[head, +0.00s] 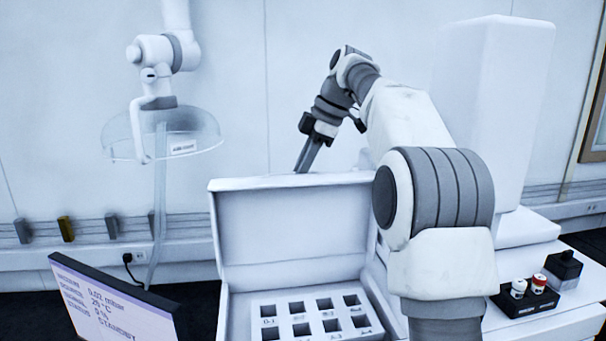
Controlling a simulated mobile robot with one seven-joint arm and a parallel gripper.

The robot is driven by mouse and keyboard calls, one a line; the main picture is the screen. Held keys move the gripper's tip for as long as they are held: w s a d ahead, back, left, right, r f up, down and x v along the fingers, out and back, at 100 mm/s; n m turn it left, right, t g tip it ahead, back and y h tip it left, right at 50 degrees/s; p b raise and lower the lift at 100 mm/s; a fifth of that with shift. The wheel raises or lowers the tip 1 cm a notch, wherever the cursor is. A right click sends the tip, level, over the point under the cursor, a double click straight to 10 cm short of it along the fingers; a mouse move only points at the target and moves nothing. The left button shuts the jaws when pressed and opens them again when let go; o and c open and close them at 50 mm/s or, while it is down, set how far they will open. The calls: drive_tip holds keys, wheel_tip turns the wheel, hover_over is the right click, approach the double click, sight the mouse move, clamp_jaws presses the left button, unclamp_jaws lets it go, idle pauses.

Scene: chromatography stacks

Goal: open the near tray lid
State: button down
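The near tray (232,312) is a white box at the lower middle of the head view. Its lid (292,228) stands raised, roughly upright at the back, with its inner face toward me. Inside the tray a white insert (283,311) with several dark square wells is exposed. My gripper (307,165) is at the lid's top edge, on its far side, pointing down. The fingertips are partly hidden behind the lid. I cannot tell whether they touch it or how far apart they are.
A screen (112,302) stands at lower left. A small black rack (526,300) with white-capped and red-capped vials and a black block (564,267) are at right. A tall white unit (492,110) stands behind them. A glass vessel (165,135) hangs at left.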

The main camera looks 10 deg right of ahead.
drive_tip(key=shift+w+f, duration=0.2)
drive_tip(key=shift+w, duration=0.55)
drive_tip(key=shift+w+f, duration=0.15)
drive_tip(key=shift+w, duration=0.65)
drive_tip(key=shift+w+f, duration=0.2)
drive_tip(key=shift+w, duration=0.55)
drive_tip(key=shift+r, duration=0.15)
drive_tip(key=c, duration=0.8)
unclamp_jaws()
drive_tip(key=shift+w, duration=0.1)
drive_tip(key=shift+c, duration=0.2)
drive_tip(key=shift+f, duration=0.2)
drive_tip(key=shift+d, duration=0.1)
